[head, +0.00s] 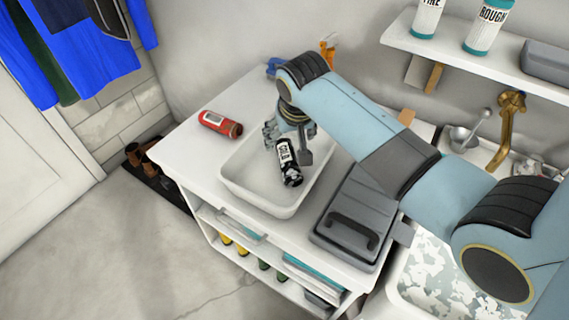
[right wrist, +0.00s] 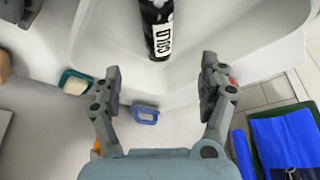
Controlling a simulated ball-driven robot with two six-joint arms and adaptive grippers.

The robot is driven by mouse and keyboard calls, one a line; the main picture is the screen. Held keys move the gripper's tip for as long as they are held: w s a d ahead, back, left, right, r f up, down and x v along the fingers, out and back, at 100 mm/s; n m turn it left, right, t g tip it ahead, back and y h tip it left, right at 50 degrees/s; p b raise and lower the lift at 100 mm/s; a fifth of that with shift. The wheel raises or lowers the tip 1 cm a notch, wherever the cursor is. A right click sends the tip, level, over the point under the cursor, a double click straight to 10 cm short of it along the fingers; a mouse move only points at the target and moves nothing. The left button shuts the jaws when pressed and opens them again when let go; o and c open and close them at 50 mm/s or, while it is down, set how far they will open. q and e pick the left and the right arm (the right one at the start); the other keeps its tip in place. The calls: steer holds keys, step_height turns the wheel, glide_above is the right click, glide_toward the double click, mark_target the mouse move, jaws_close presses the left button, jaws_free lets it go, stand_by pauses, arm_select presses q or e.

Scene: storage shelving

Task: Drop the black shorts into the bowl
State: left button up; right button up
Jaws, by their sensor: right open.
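A white rectangular basin (head: 240,185) stands on the white counter. A black bottle or can (head: 290,172) with a white label reading "COLD" lies tilted inside it. My right gripper (head: 288,146) hangs over the far part of the basin, open and empty. In the right wrist view the fingers (right wrist: 162,75) are spread, with the black can (right wrist: 160,30) beyond them, not between them. A dark garment (head: 110,18) hangs with blue clothes at the upper left; I cannot tell whether it is shorts. A small grey bowl (head: 462,142) holding a pestle-like stick sits at the right. My left gripper is not in view.
A red can (head: 220,124) lies left of the basin. A grey lidded case (head: 345,220) lies right of it. A shelf (head: 470,64) with bottles is at the upper right, near a brass tap (head: 508,125). The floor at left is mostly clear.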

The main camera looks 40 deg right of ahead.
steer(key=v, duration=0.8)
